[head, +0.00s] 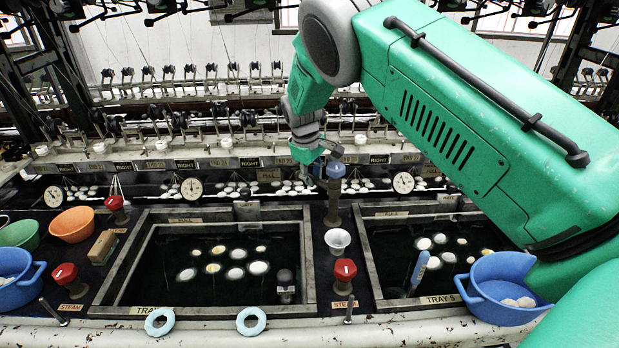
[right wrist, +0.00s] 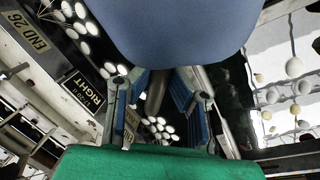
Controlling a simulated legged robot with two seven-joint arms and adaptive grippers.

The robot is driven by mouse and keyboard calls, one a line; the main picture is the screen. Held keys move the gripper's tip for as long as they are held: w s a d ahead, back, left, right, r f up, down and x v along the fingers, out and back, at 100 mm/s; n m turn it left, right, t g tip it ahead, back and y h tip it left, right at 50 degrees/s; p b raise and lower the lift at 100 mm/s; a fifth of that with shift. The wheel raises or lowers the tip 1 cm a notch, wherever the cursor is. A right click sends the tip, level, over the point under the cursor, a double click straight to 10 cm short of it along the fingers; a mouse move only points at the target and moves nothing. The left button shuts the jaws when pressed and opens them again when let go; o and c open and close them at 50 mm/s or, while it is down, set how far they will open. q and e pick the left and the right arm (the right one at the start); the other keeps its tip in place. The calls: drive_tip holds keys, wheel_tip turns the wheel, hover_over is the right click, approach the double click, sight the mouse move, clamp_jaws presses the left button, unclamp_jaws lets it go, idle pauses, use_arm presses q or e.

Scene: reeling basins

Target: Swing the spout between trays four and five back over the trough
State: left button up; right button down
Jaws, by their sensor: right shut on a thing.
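The spout's post (head: 333,205) stands upright on the dark strip between tray four (head: 125,260) and tray five (head: 370,258), with a blue top (head: 335,170). My right gripper (head: 328,152) is at this blue top, reaching in from above. In the right wrist view, a large blue rounded surface (right wrist: 180,30) fills the top, and a dark rod (right wrist: 157,92) shows between the fingers (right wrist: 155,105). The gripper is shut on the spout. Which way the spout points is hard to tell. The trough (head: 240,187) with white cocoons runs behind the trays. My left gripper is out of view.
A white cup (head: 338,240) and a red steam knob (head: 345,270) stand in front of the post. Blue bowls (head: 500,285) (head: 18,278) sit at both sides. Round dials (head: 192,188) and a reeling rail (head: 230,155) line the back. My right arm covers the upper right.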

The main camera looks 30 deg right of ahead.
drive_tip(key=shift+w+d+r+m+g, duration=0.15)
drive_tip(key=shift+d+m+g, duration=0.1)
drive_tip(key=shift+d+m, duration=1)
drive_tip(key=shift+s+d+r+m+g, duration=0.15)
drive_tip(key=shift+d+m, duration=0.5)
drive_tip(key=shift+m, duration=1.15)
drive_tip(key=shift+w+d+r+m+g, duration=0.1)
drive_tip(key=shift+d+m+g, duration=0.2)
drive_tip(key=shift+d+m, duration=0.95)
drive_tip(key=shift+a+m, duration=0.3)
drive_tip(key=c, duration=1.5)
unclamp_jaws()
drive_tip(key=shift+f, duration=0.2)
drive_tip(key=v, duration=1.1)
drive_tip(key=shift+r, duration=0.4)
drive_tip(key=shift+w+d, duration=0.1)
